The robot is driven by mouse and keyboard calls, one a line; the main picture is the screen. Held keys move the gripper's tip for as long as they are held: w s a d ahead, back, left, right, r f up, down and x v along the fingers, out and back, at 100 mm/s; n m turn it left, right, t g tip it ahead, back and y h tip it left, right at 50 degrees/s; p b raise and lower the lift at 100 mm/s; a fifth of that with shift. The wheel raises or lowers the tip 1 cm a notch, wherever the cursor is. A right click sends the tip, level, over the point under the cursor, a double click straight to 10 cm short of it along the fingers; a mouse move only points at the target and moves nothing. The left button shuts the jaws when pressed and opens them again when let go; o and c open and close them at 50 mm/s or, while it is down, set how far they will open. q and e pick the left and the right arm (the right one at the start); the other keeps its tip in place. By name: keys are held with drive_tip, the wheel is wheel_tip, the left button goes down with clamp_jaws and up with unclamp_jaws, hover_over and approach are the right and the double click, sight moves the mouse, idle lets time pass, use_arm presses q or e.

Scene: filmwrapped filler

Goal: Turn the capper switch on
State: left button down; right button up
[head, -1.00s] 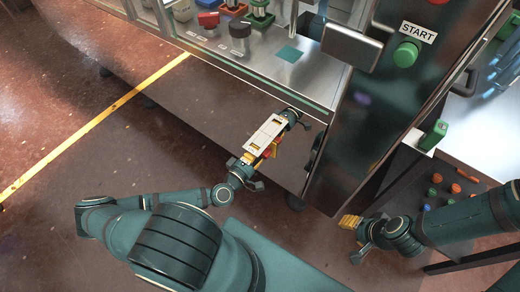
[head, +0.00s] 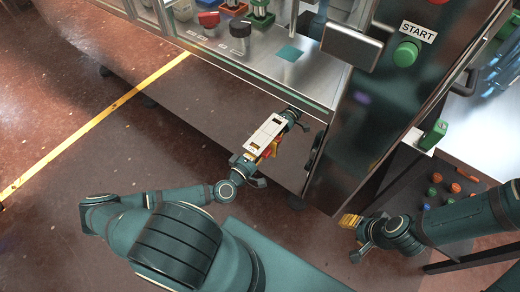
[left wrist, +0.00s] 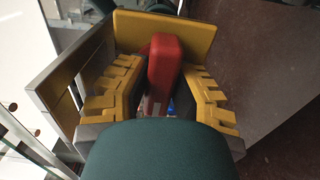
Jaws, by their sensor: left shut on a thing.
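My left gripper (head: 266,152) is in front of the machine's lower front, below the panel edge. In the left wrist view its yellow serrated fingers (left wrist: 160,95) are shut on a red handle-like piece (left wrist: 163,70). A pale slotted plate (head: 263,132) shows at this gripper in the head view. On the panel are a red knob (head: 208,20) and a black knob (head: 240,30), both apart from the gripper. No readable label marks either as the capper switch. My right gripper (head: 352,232) is low at the right, beside the dark column; its finger opening is unclear.
A dark column (head: 375,120) carries a green START button (head: 405,54). A grey box (head: 351,45) sticks out over the panel. A table (head: 420,175) with small coloured parts stands at the right. The floor at the left, with a yellow line (head: 90,128), is clear.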

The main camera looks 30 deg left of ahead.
use_arm(q)
drive_tip(key=shift+m, duration=0.3)
drive_tip(key=m, duration=0.2)
drive_tip(key=shift+m, duration=0.4)
drive_tip(key=m, duration=0.4)
drive_tip(key=shift+w+r+p, duration=0.1)
drive_tip(key=shift+p, duration=0.3)
drive_tip(key=m+p, duration=0.1)
drive_tip(key=m, duration=0.5)
drive_tip(key=m+p, duration=0.1)
drive_tip(key=m, duration=0.2)
drive_tip(key=shift+m+p, duration=0.35)
drive_tip(key=shift+m, duration=0.35)
